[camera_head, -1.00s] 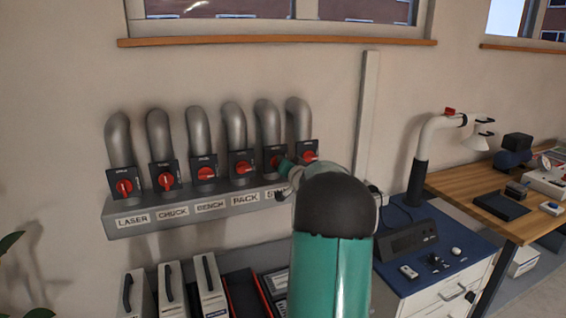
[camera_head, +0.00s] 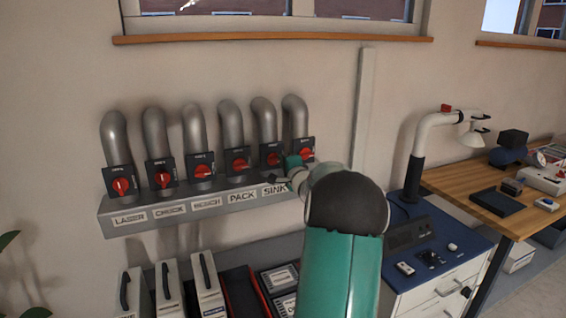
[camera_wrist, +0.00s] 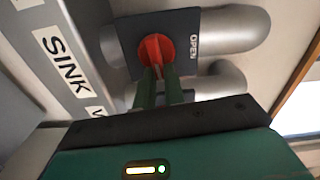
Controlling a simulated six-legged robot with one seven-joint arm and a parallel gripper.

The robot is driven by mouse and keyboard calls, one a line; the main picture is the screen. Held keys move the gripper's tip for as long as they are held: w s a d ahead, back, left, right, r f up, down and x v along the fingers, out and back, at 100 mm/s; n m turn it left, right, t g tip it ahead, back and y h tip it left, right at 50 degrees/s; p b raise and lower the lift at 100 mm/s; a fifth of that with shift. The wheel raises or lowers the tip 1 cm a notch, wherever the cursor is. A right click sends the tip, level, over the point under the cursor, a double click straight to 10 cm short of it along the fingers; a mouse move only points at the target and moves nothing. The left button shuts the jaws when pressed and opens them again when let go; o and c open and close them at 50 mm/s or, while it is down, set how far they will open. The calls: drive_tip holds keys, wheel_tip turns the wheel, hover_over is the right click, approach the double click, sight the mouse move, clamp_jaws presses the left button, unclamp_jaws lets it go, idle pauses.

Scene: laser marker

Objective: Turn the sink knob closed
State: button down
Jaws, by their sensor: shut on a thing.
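The sink knob (camera_head: 273,158) is a red handle on a dark square plate, above the SINK label (camera_head: 275,190) and below a grey elbow pipe. In the wrist view the red knob (camera_wrist: 156,48) sits on its plate, with the word OPEN at one edge. My gripper (camera_wrist: 157,72) has its narrow green fingers shut on the knob's handle. In the head view my gripper (camera_head: 285,168) reaches the knob from the right. The fingers partly hide the handle, so its exact angle is hard to tell.
Similar red knobs stand in a row to the left, with the pack knob (camera_head: 237,163) nearest. Another knob (camera_head: 304,152) is close on the right. The grey label ledge (camera_head: 160,212) runs below. A blue-topped bench (camera_head: 440,255) stands at lower right.

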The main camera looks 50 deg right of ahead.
drive_tip(key=shift+f+m, duration=0.15)
drive_tip(key=shift+m, duration=0.35)
drive_tip(key=c, duration=1.5)
unclamp_jaws()
drive_tip(key=v, duration=1.4)
